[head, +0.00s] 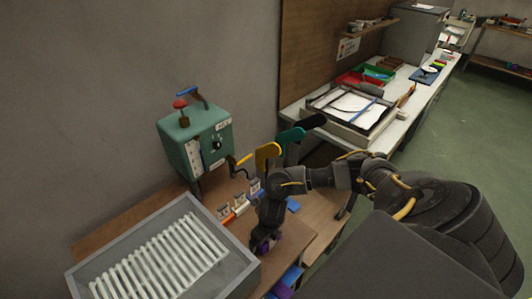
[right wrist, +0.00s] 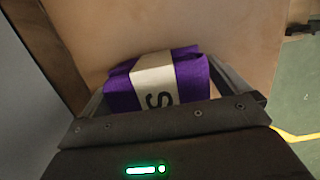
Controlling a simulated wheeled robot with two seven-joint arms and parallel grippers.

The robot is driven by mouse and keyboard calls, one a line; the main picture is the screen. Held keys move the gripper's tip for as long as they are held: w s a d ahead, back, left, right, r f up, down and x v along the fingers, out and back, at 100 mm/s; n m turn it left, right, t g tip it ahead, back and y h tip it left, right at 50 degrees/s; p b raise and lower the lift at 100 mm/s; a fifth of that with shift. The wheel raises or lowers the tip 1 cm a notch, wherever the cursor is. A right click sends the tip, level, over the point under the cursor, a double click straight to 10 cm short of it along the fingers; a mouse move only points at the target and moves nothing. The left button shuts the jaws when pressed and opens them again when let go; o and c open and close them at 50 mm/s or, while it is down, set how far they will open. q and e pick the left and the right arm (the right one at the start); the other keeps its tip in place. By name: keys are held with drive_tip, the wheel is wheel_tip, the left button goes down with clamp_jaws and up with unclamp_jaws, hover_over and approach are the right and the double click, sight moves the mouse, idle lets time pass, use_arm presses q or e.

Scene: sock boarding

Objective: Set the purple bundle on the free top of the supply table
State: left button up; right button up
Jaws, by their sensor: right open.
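The purple bundle (right wrist: 192,78) has a cream band marked with a black S. In the right wrist view it lies between the two fingers of my right gripper (right wrist: 155,82), over a bare light-brown wooden top (right wrist: 190,25). The bundle appears to rest on that top, though its underside is hidden. My right gripper is open around it. In the head view my right gripper (head: 264,243) points down at the wooden table (head: 300,236), and only a little purple shows by its fingers. My left gripper is not in view.
A grey tray of white rods (head: 160,260) stands left of the gripper. A green machine (head: 196,140) with a red knob is behind, with yellow, teal and black upright forms (head: 267,156) beside it. Small labelled blocks (head: 239,202) stand close by. Blue items lie low at the front.

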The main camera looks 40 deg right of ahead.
drive_tip(key=r+p, duration=0.1)
drive_tip(key=r, duration=0.3)
drive_tip(key=s+r+p, duration=0.1)
drive_tip(key=r, duration=0.7)
drive_tip(key=shift+s+r+p, duration=0.1)
drive_tip(key=shift+s+p, duration=0.3)
